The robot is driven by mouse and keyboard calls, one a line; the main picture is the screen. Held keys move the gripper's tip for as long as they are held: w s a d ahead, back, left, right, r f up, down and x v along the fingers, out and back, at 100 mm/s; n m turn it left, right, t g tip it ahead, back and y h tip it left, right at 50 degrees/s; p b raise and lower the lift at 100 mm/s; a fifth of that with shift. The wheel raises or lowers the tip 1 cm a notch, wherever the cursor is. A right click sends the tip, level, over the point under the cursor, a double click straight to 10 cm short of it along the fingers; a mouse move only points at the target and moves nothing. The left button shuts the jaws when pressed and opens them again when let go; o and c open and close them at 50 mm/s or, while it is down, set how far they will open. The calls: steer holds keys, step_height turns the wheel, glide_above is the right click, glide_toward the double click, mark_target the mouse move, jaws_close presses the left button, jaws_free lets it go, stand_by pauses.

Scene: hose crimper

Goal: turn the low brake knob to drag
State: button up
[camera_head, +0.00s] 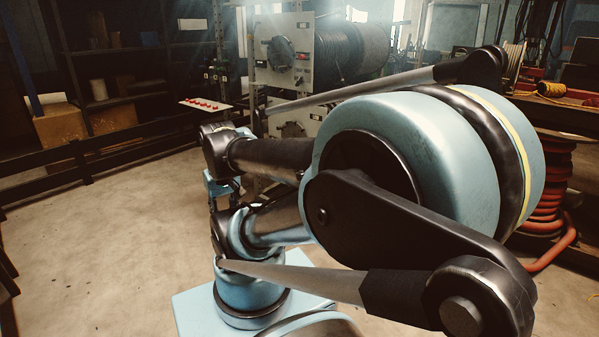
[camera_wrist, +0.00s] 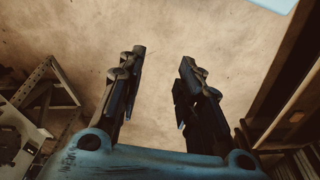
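A rack with two pale panels stands at the back centre of the head view. The upper panel carries a large dark round knob (camera_head: 281,53) beside a reel of black hose. The low brake knob (camera_head: 292,131) seems to be the dark round shape on the lower panel, partly hidden by my arm; its setting cannot be read. My gripper (camera_wrist: 162,58) shows in the wrist view with its two dark fingers spread apart and nothing between them. It points at bare floor.
A pale panel with red buttons (camera_head: 208,104) juts out left of the rack. Dark shelves with boxes (camera_head: 60,126) line the left wall. Orange hose coils (camera_head: 548,190) stand at right. The floor at left is clear. A metal frame (camera_wrist: 45,95) is at left in the wrist view.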

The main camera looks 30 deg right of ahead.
steer(key=shift+s+a, duration=0.35)
